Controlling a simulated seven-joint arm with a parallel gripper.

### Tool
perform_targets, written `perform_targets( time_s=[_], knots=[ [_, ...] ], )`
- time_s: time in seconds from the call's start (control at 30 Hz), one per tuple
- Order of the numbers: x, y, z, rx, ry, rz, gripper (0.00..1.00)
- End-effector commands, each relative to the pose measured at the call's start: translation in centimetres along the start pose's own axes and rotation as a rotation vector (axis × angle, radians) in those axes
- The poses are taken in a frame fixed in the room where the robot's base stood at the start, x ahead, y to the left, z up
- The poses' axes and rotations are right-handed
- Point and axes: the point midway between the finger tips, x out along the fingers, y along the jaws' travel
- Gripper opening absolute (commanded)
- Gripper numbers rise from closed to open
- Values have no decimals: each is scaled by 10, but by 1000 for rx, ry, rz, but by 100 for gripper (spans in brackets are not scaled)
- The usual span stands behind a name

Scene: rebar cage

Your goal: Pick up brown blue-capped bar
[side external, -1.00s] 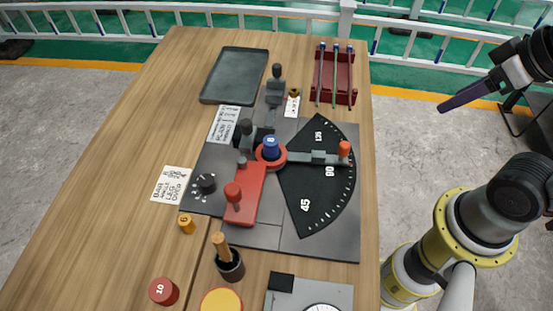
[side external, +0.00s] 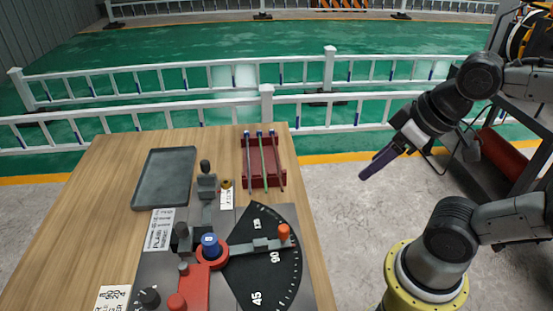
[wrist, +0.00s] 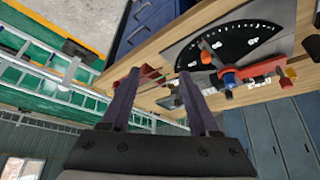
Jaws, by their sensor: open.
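Three thin bars lie side by side across a dark red rack (side external: 277,178) at the table's back right corner in the side view. Their far ends look blue-capped. The middle bar (side external: 264,155) looks green; the left bar (side external: 249,165) and right bar (side external: 276,160) are too small for me to tell surely which is brown. My gripper (side external: 364,176) is in the air right of the rack and off the table edge, touching nothing. In the wrist view my gripper (wrist: 160,76) has its two dark purple fingers apart, with nothing held; bars show small beyond them.
A bending plate with a black angle dial (side external: 265,265), a blue-topped red hub (side external: 210,246) and an orange-knobbed arm (side external: 284,232) stands in front of the rack. A grey tray (side external: 165,180) lies left. White railings (side external: 180,105) run behind the table.

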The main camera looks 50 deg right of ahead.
Motion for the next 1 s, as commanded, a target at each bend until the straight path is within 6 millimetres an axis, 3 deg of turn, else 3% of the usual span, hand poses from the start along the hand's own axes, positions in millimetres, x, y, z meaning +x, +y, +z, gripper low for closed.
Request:
perform_targets(
  time_s=[0.07, 0.17, 0.53, 0.67, 0.8, 1.0],
  knots=[
    [0, 0, 0, 0, 0, 0, 60],
    [0, 0, 0, 0, 0, 0, 45],
    [-4, -1, -1, 50, -6, -6, 45],
    [-22, -5, -30, 131, 15, -25, 45],
    [-31, -5, -81, 252, -14, -38, 45],
    [-14, 9, -158, 438, -95, -41, 45]
  ],
)
